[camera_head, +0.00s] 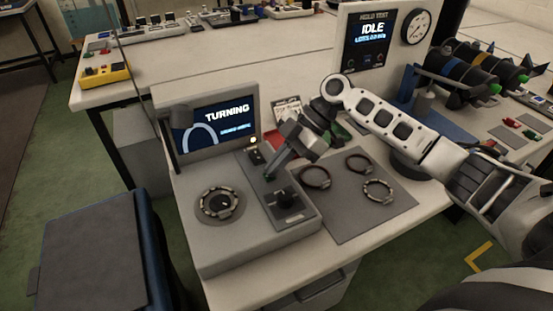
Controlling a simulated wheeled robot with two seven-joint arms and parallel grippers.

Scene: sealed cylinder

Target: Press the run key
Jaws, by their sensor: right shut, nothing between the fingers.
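A grey bench machine (203,244) stands on the white table. Its screen (213,124) reads "TURNING" with a light blue arc. A dark control strip (292,216) runs along the machine's right side, with a black knob or block near its front end. My right gripper (270,177) points down over the rear part of this strip, shut and empty. Its fingertips are at or just above the strip; I cannot tell whether they touch. A small light key (257,156) shows left of the fingertips; its label is too small to read. My left gripper is not in view.
A ring lies on the machine's round plate (220,204). Several rings lie on a grey mat (343,227) to the right. A panel (369,42) reading "IDLE" stands behind my right arm. A dark blue bin (100,250) stands at front left.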

